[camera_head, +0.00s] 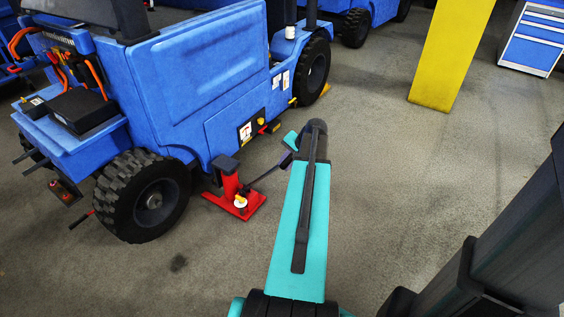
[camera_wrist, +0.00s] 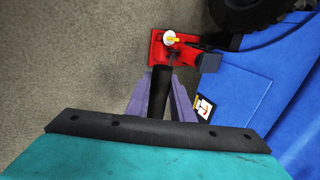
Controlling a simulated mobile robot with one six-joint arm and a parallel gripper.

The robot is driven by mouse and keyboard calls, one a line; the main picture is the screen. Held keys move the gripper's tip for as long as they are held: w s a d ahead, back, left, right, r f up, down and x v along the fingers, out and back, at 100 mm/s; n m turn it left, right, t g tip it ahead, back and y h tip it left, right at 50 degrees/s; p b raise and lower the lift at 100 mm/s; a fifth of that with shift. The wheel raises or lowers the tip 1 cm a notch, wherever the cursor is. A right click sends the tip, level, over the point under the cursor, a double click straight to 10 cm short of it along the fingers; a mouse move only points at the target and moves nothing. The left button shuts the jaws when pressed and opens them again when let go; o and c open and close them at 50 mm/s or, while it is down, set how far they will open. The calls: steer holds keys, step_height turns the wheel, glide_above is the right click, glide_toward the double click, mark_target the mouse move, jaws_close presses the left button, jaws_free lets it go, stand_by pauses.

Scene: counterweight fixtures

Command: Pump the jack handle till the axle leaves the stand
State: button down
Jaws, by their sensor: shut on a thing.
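A red jack (camera_head: 231,194) stands on the floor beside the blue vehicle (camera_head: 195,85), just right of its near wheel. The jack also shows at the top of the wrist view (camera_wrist: 158,48). Its dark handle (camera_head: 264,175) slopes up to the right toward my gripper (camera_head: 288,158). In the wrist view my purple gripper fingers (camera_wrist: 160,98) are shut on the black handle (camera_wrist: 160,90), one on each side. The near wheel (camera_head: 145,195) appears close to or on the floor. The axle and any stand under it are hidden by the vehicle body and wheel.
A yellow pillar (camera_head: 450,50) stands at the upper right, with a blue and white drawer cabinet (camera_head: 532,40) beyond it. Another blue vehicle (camera_head: 345,12) is behind. The concrete floor (camera_head: 400,170) right of the jack is clear. A yellow piece lies by the far wheel (camera_head: 313,70).

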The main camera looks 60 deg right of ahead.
steer(key=s+f+t+b, duration=0.2)
steer(key=s+f+b, duration=0.3)
steer(key=s+f, duration=0.1)
steer(key=shift+s+f, duration=0.2)
steer(key=shift+s, duration=0.15)
steer(key=shift+a, duration=0.1)
steer(key=s+f+t+b, duration=0.3)
steer(key=s+f+b, duration=0.3)
steer(key=f+b, duration=0.3)
steer(key=shift+s+f, duration=0.3)
steer(key=shift+f, duration=0.15)
